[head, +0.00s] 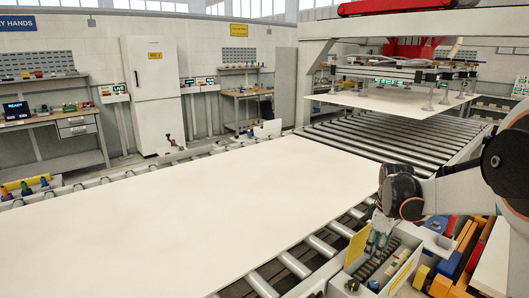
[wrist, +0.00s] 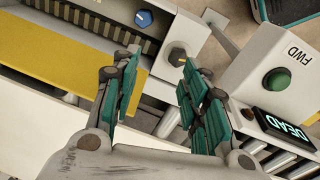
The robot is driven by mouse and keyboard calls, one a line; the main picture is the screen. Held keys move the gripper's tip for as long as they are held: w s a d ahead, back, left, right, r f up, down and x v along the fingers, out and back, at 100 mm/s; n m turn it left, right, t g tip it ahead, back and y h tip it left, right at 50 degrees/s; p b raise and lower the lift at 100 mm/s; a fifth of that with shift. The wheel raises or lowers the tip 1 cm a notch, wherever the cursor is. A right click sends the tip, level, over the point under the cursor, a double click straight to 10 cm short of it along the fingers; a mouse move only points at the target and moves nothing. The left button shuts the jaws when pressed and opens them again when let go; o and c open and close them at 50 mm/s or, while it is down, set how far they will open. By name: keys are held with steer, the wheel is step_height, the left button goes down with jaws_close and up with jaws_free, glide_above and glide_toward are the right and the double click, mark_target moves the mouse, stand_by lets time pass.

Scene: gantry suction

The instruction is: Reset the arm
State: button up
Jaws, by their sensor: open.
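My arm comes in from the right in the head view. My gripper (head: 380,238) points down over a control box with a yellow plate (head: 356,246) beside the conveyor. In the wrist view my gripper (wrist: 162,62) is open, its teal-padded fingers apart with nothing gripped. A second blue knob (wrist: 143,19) sits further up.
A large pale sheet (head: 190,210) lies on the roller conveyor (head: 275,275) left of my arm. The gantry suction frame (head: 400,77) is above another sheet (head: 390,101) at the back. Yellow, blue and orange blocks (head: 455,255) crowd the right. A white cabinet (head: 155,95) stands behind.

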steer(key=s+a+r+m+t, duration=0.2)
steer(key=s+a+r+m, duration=0.1)
steer(key=s, duration=0.6)
steer(key=s+a+r+m+t, duration=0.2)
steer(key=s+a, duration=0.4)
steer(key=s, duration=0.3)
steer(key=s+a+r+m+t, duration=0.2)
steer(key=s+a+r+m, duration=0.2)
steer(key=s, duration=0.5)
steer(key=shift+a+m, duration=0.3)
steer(key=shift+a, duration=0.45)
